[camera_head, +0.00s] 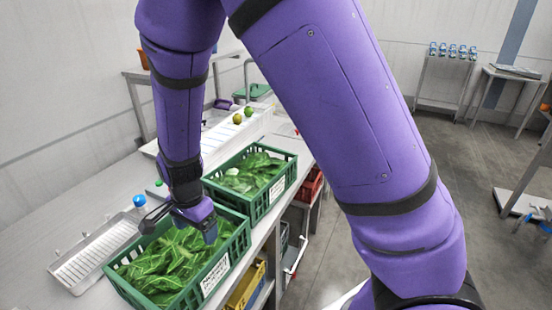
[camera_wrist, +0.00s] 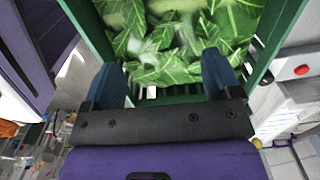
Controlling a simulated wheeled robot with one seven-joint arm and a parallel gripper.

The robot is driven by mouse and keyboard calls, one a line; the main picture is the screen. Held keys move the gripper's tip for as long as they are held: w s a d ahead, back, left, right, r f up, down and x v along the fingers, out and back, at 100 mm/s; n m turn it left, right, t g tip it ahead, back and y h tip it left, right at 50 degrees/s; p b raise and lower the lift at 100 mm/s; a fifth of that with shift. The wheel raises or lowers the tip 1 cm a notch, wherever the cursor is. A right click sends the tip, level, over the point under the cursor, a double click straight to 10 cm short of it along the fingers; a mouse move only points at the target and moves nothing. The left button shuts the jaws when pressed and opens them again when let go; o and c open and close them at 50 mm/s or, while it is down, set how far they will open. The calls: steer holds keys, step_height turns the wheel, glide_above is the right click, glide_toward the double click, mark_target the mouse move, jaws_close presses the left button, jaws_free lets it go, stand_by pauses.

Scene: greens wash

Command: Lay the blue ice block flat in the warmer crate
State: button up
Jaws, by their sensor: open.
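I cannot make out a blue ice block in either view. Two green crates of leafy greens stand on the bench in the head view: a near crate (camera_head: 225,262) and a far crate (camera_head: 262,207). Each has a white label too small to read, so I cannot tell which is warmer. My gripper (camera_head: 178,230) is over the near crate. In the wrist view my gripper (camera_wrist: 163,82) has its two blue-grey fingers spread apart with nothing held between them. Leaves (camera_wrist: 180,40) and a green crate wall show beyond the fingers.
Red (camera_head: 309,188) and yellow (camera_head: 243,288) crates sit below the bench.

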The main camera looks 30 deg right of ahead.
steer(key=s+d+r+n+t+y, duration=0.1)
steer(key=s+d+r+n, duration=0.2)
steer(key=d+r, duration=0.5)
steer(key=s+d+r+n+t+y, duration=0.1)
steer(key=s+d+r+n, duration=0.2)
steer(key=r, duration=0.9)
steer(key=s+d+r+n+t+h, duration=0.2)
steer(key=s+d+r+n, duration=0.4)
steer(key=s+d+r, duration=0.3)
steer(key=shift+s+d+r+t, duration=0.2)
steer(key=shift+s+d+t, duration=0.5)
steer(key=shift+s, duration=1.45)
